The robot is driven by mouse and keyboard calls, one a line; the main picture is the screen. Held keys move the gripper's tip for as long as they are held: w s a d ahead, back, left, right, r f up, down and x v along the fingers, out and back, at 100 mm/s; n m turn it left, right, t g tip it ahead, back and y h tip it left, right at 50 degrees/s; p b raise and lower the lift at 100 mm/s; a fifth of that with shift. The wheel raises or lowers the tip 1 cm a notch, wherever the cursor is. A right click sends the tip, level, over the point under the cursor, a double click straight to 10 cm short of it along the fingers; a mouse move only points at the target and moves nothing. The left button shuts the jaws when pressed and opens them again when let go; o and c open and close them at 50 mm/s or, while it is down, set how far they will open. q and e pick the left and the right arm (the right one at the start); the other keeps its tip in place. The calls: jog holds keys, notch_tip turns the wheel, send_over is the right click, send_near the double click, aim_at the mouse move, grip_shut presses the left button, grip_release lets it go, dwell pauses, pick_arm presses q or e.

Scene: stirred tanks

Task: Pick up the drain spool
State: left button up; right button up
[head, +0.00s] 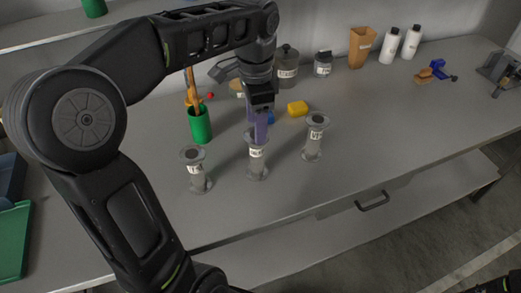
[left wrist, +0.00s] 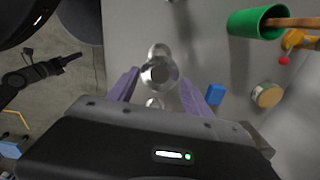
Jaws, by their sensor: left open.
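Three grey flanged spools stand upright in a row near the table's front: a left one (head: 196,171), a middle one (head: 257,157) and a right one (head: 315,138). Each bears a white label; the print is too small for me to read surely, so I cannot tell which is the drain spool. My left gripper (head: 261,127) is open, its purple fingers pointing down at the middle spool's top. In the left wrist view, a spool (left wrist: 159,72) shows between the spread fingers (left wrist: 160,92); I cannot tell about contact. Another round metal piece (left wrist: 153,103) is partly hidden.
A green cup (head: 200,125) with wooden tools stands behind the left spool. A yellow block (head: 298,108) and blue block (left wrist: 215,94) lie nearby. Jars, a brown container (head: 362,47) and white bottles (head: 390,45) stand at the back. The table's front right is clear.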

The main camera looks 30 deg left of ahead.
aim_at(257, 155)
pick_arm(q)
jog(key=shift+f, duration=1.3)
notch_tip(257, 155, down, 5)
jog(key=shift+f, duration=0.1)
jog(key=c, duration=1.2)
jog(key=shift+o, duration=0.2)
